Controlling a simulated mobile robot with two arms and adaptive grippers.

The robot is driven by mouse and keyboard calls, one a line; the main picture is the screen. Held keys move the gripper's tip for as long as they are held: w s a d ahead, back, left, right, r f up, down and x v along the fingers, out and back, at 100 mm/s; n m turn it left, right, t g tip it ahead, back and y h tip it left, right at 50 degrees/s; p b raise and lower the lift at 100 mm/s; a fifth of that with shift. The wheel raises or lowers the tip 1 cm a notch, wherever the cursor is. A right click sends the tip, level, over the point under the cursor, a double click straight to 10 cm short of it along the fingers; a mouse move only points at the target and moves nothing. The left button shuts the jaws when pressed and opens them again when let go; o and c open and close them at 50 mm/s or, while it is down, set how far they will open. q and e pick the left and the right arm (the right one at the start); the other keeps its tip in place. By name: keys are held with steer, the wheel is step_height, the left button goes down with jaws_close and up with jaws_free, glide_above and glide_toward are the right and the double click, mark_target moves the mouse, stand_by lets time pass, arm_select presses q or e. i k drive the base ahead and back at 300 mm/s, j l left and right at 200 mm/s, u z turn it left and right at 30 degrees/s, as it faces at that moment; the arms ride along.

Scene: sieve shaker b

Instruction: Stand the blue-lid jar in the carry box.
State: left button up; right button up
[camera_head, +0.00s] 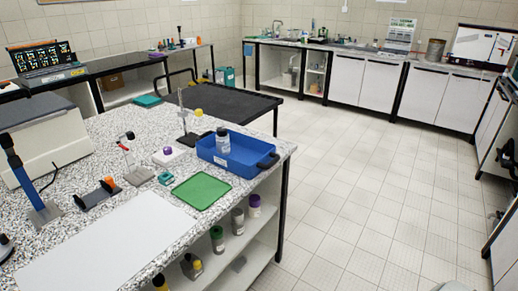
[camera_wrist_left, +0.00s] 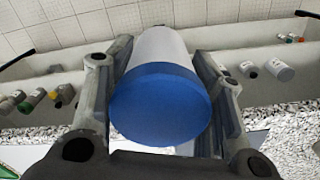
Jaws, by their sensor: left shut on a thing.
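The blue-lid jar (camera_wrist_left: 150,100) fills the middle of the left wrist view, its blue lid towards the camera and its pale body stretching away. My left gripper (camera_wrist_left: 160,55) is shut on it, with one finger on each side. Neither gripper shows in the head view.
A green mat (camera_head: 201,191) lies in front of the box, and a white sheet (camera_head: 105,250) lies to the left. A stand (camera_head: 184,120) rises behind the box. Several jars, including a purple-lid one (camera_head: 255,206), stand on the shelf below. The floor to the right is clear.

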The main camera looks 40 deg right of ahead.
mark_target(248, 163)
steer(key=i+l+z, duration=0.1)
steer(key=l, duration=0.35)
steer(key=i+l, duration=0.2)
steer(key=l, duration=0.2)
steer(key=i+l+z, duration=0.15)
steer(key=l, duration=0.3)
steer(key=i+l, duration=0.15)
steer(key=l, duration=0.25)
steer(key=i+l+z, duration=0.15)
steer(key=l, duration=0.3)
